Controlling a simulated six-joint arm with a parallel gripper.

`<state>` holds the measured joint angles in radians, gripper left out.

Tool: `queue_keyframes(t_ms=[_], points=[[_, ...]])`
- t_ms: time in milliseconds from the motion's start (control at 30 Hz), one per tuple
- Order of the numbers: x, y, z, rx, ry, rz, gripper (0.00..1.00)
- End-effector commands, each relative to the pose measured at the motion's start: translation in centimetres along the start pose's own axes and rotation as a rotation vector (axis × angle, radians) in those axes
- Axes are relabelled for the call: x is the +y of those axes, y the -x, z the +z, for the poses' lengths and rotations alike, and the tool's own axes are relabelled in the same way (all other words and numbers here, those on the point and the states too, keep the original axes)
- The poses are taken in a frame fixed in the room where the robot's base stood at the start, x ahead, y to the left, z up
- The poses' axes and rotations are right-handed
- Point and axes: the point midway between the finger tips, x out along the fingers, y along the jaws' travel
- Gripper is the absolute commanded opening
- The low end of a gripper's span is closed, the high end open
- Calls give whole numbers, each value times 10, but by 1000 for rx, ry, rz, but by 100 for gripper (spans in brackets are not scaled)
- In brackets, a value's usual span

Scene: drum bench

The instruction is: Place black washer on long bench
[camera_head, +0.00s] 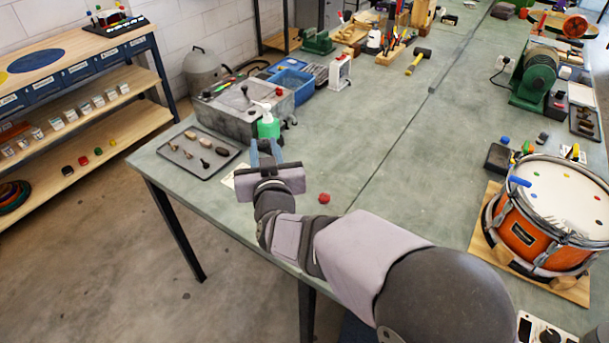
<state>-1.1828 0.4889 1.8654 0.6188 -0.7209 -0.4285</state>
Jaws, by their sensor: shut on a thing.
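My gripper (266,147) is over the front left part of the grey-green bench (330,150), with its blue fingers pointing away from the camera. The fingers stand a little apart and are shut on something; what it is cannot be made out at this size. I cannot pick out a black washer for certain. A green bottle with a pale pump top (268,127) shows right beyond the fingertips; whether they touch it is unclear.
A dark tray of small tools (200,165) lies left of my gripper. A small red piece (324,198) lies to the right. A grey sink unit (240,115) and white stand (340,70) are behind. An orange drum (545,215) stands far right. The bench middle is clear.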

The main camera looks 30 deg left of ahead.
Motion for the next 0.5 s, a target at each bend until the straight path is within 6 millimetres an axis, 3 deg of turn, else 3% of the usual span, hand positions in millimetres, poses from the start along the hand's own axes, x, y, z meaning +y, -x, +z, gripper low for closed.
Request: queue_keyframes(t_ms=[33, 500], points=[[0, -2, 14, -1, 0, 0, 5], [0, -16, 106, 0, 0, 0, 5]])
